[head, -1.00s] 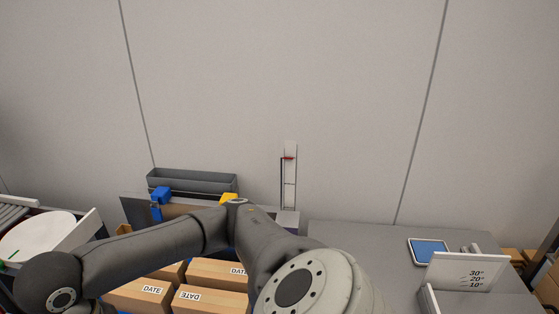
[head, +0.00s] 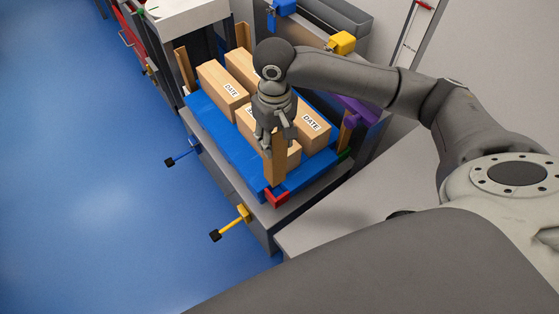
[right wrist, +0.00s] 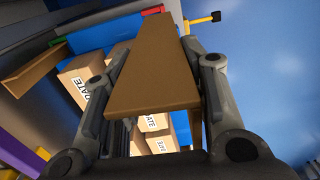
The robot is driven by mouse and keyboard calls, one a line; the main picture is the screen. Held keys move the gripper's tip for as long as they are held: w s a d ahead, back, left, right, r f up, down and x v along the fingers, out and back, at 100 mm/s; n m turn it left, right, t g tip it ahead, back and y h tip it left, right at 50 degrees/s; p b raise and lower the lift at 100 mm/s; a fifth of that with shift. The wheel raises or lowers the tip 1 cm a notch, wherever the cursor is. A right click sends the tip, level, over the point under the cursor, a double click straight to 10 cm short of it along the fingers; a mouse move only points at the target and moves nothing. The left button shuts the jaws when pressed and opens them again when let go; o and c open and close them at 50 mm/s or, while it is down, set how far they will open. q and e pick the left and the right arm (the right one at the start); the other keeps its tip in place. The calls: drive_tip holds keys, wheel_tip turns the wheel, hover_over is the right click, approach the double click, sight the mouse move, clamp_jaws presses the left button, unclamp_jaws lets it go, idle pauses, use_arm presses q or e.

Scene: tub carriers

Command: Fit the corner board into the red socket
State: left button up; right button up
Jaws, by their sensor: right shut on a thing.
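The corner board (head: 275,168) is a brown upright strip held in my right gripper (head: 271,140), whose fingers are shut on its upper part. The red socket (head: 277,197) sits at the near corner of the blue tray. The board's lower end is at or just above the red socket; I cannot tell whether it is inside. In the right wrist view the board (right wrist: 155,65) runs away between the two fingers (right wrist: 160,95), and part of the red socket (right wrist: 152,10) shows past its far end. My left gripper is not in view.
Cartons marked DATE (head: 222,84) stand on the blue tray (head: 222,135), close beside the held board. Other corner boards stand at its other corners, one (head: 185,70) at left. Yellow (head: 232,222) and blue (head: 181,157) handles stick out in front. The blue floor is clear.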

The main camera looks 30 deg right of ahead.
use_arm(q)
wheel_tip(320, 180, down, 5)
drive_tip(key=b, duration=0.3)
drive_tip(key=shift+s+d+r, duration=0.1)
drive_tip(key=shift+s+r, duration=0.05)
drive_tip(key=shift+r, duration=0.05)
use_arm(e)
wheel_tip(320, 180, down, 16)
drive_tip(key=w+d, duration=0.1)
drive_tip(key=shift+w+d, duration=0.2)
drive_tip(key=shift+w, duration=0.2)
drive_tip(key=shift+f, duration=0.25)
drive_tip(key=shift+f, duration=0.1)
drive_tip(key=o, duration=1.1)
drive_tip(key=shift+s, duration=0.1)
drive_tip(key=shift+c, duration=0.2)
drive_tip(key=shift+o, duration=1.3)
